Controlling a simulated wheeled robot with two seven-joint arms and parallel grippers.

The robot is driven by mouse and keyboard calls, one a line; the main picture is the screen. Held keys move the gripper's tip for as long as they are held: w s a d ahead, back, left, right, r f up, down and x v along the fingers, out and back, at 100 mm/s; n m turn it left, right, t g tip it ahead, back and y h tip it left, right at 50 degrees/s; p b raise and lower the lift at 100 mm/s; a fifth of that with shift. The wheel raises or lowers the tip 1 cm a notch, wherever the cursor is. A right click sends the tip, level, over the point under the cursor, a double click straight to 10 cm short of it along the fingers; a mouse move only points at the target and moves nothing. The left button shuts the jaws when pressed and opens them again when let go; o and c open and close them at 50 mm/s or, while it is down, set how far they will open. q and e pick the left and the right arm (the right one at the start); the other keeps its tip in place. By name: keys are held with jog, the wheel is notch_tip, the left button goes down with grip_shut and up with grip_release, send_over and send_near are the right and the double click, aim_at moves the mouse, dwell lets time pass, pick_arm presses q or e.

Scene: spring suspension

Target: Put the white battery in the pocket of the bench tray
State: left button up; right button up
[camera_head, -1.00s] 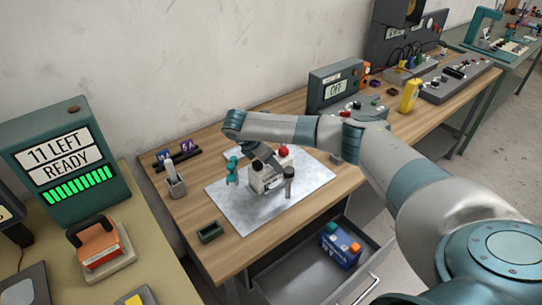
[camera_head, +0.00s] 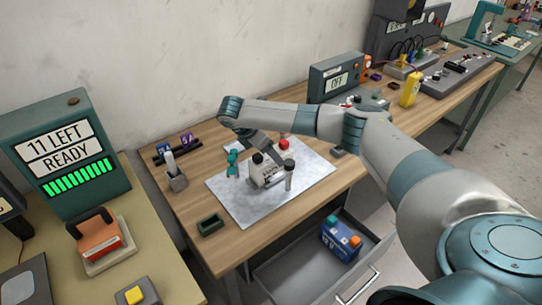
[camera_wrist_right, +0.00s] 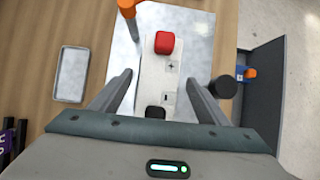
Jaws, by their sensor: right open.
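The white battery (camera_wrist_right: 150,75), with a red terminal, a black terminal and a plus mark, lies on the metal sheet (camera_head: 235,205) on the wooden bench. It also shows in the head view (camera_head: 268,180), partly covered by my arm. My right gripper (camera_wrist_right: 158,77) is open, its two fingers on either side of the battery in the picture. I cannot tell whether they touch it. A small dark green tray (camera_head: 209,224) with a hollow stands at the bench's front left. A shallow grey tray (camera_wrist_right: 72,74) shows left in the wrist view. I cannot tell which is the bench tray.
A dark-capped post (camera_head: 289,178) stands close beside the battery; an orange-topped piece (camera_wrist_right: 127,8) is at its far end. An open drawer (camera_head: 283,268) holds a blue battery (camera_head: 340,242). A holder (camera_head: 177,180) stands at back left. The bench's front left has free room.

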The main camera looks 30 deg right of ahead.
jog(key=b+v, duration=0.2)
jog(key=v, duration=0.6)
jog(key=shift+w+a+r+b, duration=0.1)
jog(key=shift+r+b, duration=0.05)
jog(key=shift+b, duration=0.25)
jog(key=shift+a+r, duration=0.3)
jog(key=shift+r, duration=0.25)
